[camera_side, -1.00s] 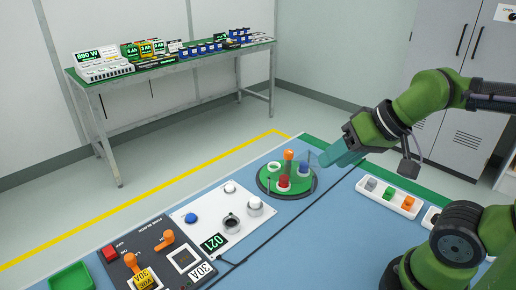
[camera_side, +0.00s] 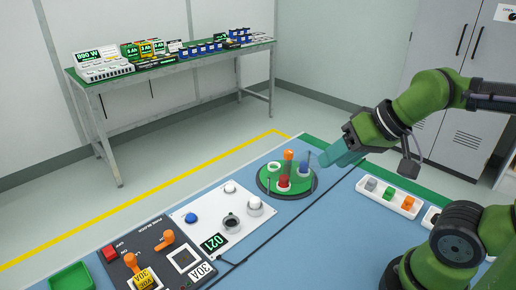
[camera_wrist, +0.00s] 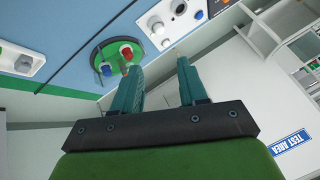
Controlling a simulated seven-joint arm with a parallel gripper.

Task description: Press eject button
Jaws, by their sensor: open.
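My gripper (camera_side: 326,159) is at the right edge of the round green turntable (camera_side: 268,184) in the side view, above the table. In the wrist view its two teal fingers (camera_wrist: 160,66) are apart with nothing between them. The turntable carries a red, a blue and an orange-topped piece and a white ring; it also shows in the wrist view (camera_wrist: 105,82). A white control panel (camera_side: 208,213) lies left of the turntable, with a blue button (camera_side: 190,218), white-topped buttons (camera_side: 254,204), a dark-centred knob (camera_side: 232,223) and a display reading 021. I cannot read which is the eject button.
A black panel (camera_side: 149,254) with orange levers and a red switch is at the front left, beside a green tray (camera_side: 71,278). A white tray (camera_side: 374,198) with coloured blocks lies right of the turntable. The blue tabletop between is mostly clear.

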